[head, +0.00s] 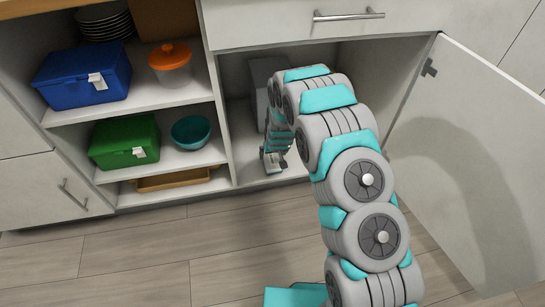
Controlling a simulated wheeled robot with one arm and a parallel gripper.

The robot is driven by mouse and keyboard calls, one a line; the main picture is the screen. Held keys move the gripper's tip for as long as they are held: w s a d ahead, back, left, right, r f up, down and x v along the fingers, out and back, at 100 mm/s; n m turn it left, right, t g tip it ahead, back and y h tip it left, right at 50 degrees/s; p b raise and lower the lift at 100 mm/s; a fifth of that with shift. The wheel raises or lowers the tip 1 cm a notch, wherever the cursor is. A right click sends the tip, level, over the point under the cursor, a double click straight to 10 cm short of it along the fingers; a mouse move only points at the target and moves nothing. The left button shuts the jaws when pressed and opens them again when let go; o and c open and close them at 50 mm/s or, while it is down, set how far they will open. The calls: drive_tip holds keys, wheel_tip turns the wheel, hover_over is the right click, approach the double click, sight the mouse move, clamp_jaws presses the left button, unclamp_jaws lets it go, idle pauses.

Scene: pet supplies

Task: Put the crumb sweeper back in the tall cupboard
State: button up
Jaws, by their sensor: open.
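An open cupboard compartment (363,58) lies below a white drawer, with its door (480,150) swung wide to the right. I cannot tell whether this is the tall cupboard. My arm reaches into it, and my gripper (273,160) points down near the cupboard floor at its left side. The gripper is open; its fingertips are small and partly hidden. A grey upright object (259,80) stands inside behind my arm, partly covered by it; I cannot tell what it is. No crumb sweeper can be made out for certain.
Open shelves at the left hold a blue box (82,77), a jar with an orange lid (171,65), a green box (125,141), a teal bowl (192,132), a brown tray (172,180) and dark plates (104,22). The wooden floor (150,255) in front is clear.

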drive_tip(key=shift+v, duration=2)
drive_tip(key=s+d+r+g, duration=0.1)
drive_tip(key=s+d+r, duration=0.2)
drive_tip(key=s+r, duration=0.3)
drive_tip(key=s+d+r+m+g, duration=0.1)
drive_tip(key=s+d+r, duration=0.25)
drive_tip(key=r, duration=0.35)
drive_tip(key=s+d+r+g, duration=0.1)
drive_tip(key=s+d+r, duration=0.3)
drive_tip(key=r, duration=0.3)
drive_tip(key=s+d+r+g, duration=0.1)
drive_tip(key=s+d+r, duration=0.2)
drive_tip(key=s, duration=0.8)
drive_tip(key=s+d+r+m+g, duration=0.1)
drive_tip(key=s+d+r, duration=0.2)
drive_tip(key=s, duration=0.8)
drive_tip(key=s+d+r+m+g+h, duration=0.1)
drive_tip(key=s+d+r, duration=0.1)
drive_tip(key=s+r, duration=0.5)
drive_tip(key=s, duration=0.3)
drive_tip(key=shift+s+d, duration=0.4)
